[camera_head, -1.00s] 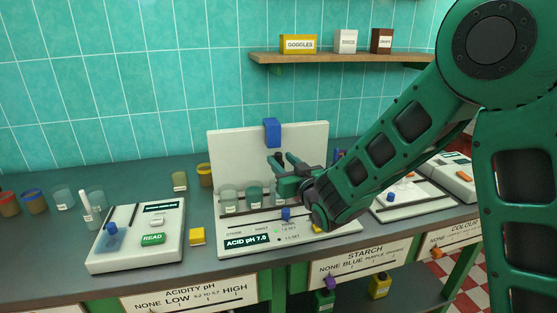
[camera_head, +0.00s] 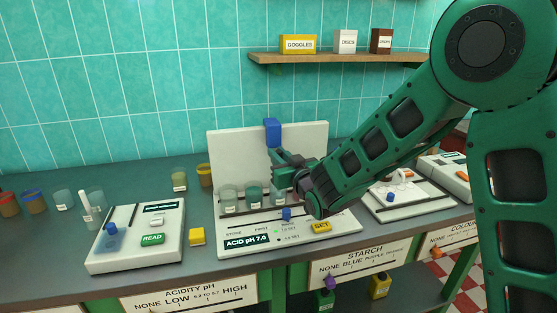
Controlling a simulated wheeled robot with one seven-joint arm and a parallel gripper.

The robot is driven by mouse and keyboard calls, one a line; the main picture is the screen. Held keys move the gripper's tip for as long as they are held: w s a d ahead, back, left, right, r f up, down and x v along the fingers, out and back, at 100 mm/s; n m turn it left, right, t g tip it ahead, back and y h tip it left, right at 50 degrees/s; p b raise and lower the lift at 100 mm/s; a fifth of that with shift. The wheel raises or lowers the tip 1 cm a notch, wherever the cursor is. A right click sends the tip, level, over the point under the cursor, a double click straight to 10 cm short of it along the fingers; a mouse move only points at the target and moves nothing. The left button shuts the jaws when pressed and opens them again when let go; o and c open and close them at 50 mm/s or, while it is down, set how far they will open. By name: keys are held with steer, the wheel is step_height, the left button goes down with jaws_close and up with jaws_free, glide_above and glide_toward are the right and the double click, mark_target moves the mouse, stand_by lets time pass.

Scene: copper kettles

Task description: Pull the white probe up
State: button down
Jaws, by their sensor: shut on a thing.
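My gripper (camera_head: 274,156) is in front of the white upright panel (camera_head: 232,150) of the middle tester, just below the blue block (camera_head: 272,131) on that panel. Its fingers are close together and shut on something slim. The white probe cannot be made out clearly there; it would be white against white and covered by the fingers. Vials (camera_head: 229,198) stand in a row on the tester below my gripper. The tester's display (camera_head: 247,241) reads "ACID pH 7.0".
A yellow SET button (camera_head: 321,228) and a blue knob (camera_head: 287,214) are on the tester's front. A reader with a green READ button (camera_head: 152,239) stands to the left, with a white stick (camera_head: 86,207) by a glass. A shelf (camera_head: 330,58) hangs above.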

step_height(320, 180, up, 6)
steer(key=shift+r, duration=0.15)
steer(key=c, duration=1.6)
jaws_free()
steer(key=v, duration=1)
steer(key=shift+s+d, duration=0.25)
